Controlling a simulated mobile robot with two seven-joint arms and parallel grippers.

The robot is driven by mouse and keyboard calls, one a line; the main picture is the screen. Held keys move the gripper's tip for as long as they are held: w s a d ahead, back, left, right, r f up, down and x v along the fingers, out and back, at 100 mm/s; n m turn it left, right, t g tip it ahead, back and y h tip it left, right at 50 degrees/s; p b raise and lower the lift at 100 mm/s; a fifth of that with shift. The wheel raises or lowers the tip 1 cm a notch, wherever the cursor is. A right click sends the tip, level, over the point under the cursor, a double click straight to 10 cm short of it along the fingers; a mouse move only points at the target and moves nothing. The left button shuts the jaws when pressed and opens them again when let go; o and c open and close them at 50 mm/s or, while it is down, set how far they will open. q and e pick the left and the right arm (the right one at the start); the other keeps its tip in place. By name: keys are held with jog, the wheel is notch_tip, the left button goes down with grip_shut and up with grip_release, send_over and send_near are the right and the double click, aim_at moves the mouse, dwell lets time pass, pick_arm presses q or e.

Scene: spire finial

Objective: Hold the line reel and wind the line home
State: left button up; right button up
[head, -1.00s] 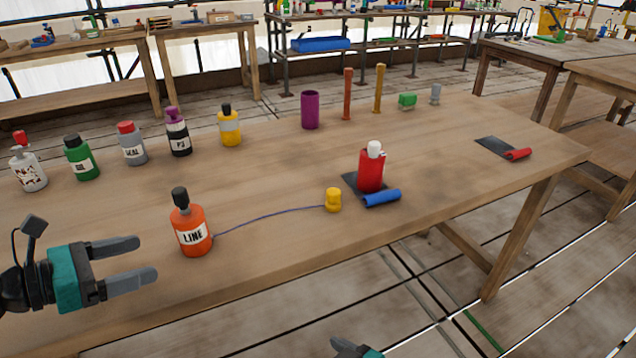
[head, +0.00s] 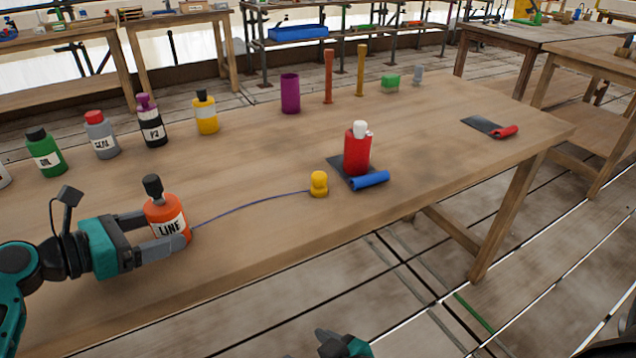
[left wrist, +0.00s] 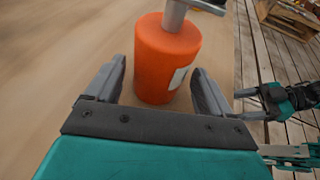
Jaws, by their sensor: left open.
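The line reel (head: 167,215) is an orange bottle-like body with a dark crank on top and a "LINE" label, upright near the table's front left. In the left wrist view its orange body (left wrist: 166,60) stands between the fingers. My left gripper (head: 155,231) is open, one finger on each side of the reel; I cannot tell whether either touches it. The blue line (head: 250,204) runs slackly from the reel across the table to a small yellow weight (head: 319,184). My right gripper (head: 338,343) shows only in part at the bottom edge; its opening is unclear.
A red bottle (head: 357,150) stands on a dark mat beside a blue roll (head: 370,180). Several bottles line the left back, with a purple cup (head: 290,93) and two posts further right. A red roll (head: 504,131) lies at the far right. The middle of the table (head: 250,160) is clear.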

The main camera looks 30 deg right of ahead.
pick_arm(q)
jog(key=shift+w+d+f, duration=0.2)
jog(key=shift+d+f, duration=0.05)
jog(key=shift+d, duration=0.3)
jog(key=c, duration=0.7)
jog(key=shift+o, duration=0.2)
dwell(0.6)
